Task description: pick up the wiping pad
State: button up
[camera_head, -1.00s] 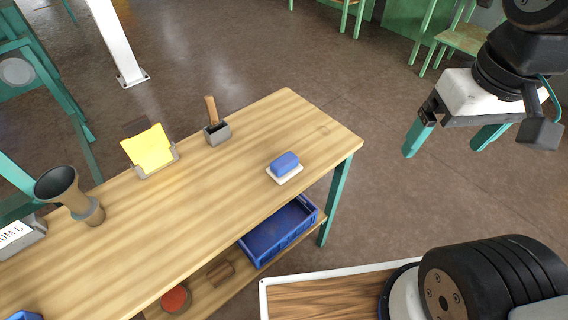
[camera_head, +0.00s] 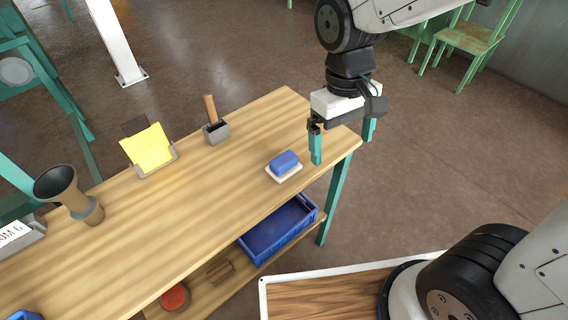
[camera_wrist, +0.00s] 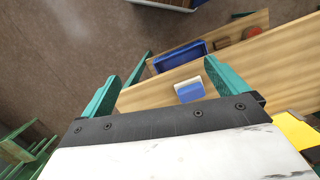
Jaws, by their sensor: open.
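The wiping pad (camera_head: 284,161) is a blue block with a white base under it, lying on the wooden table (camera_head: 200,210) near its right end. It also shows in the wrist view (camera_wrist: 189,90), between my two fingers and beyond their tips. My gripper (camera_head: 343,148) has teal fingers spread apart with nothing between them. In the head view it hangs above the table's right end, to the right of the pad and apart from it. It also shows in the wrist view (camera_wrist: 163,78).
A yellow pad in a holder (camera_head: 149,150) and a grey block with a wooden handle (camera_head: 214,128) stand along the far edge. A blue bin (camera_head: 278,232) sits on the lower shelf. Table around the pad is clear.

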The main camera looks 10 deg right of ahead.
aim_at(284, 159)
jog(key=w+a+f, duration=0.3)
jog(key=w+a+f+n, duration=0.1)
jog(key=w+a+f, duration=0.1)
jog(key=a+f, duration=0.1)
jog(key=w+a+f+n+t, duration=0.1)
jog(key=w+a+f, duration=0.2)
jog(key=a, duration=0.1)
jog(key=shift+w+y, duration=0.3)
jog(key=shift+w+a+t, duration=0.2)
jog(key=shift+w+t, duration=0.15)
jog(key=shift+t, duration=0.05)
jog(key=f, duration=0.7)
jog(key=shift+w+d+f, duration=0.15)
jog(key=shift+d+f, duration=0.05)
jog(key=shift+d, duration=0.1)
jog(key=c, duration=1.2)
jog(key=shift+o, duration=0.2)
jog(key=shift+r, duration=0.1)
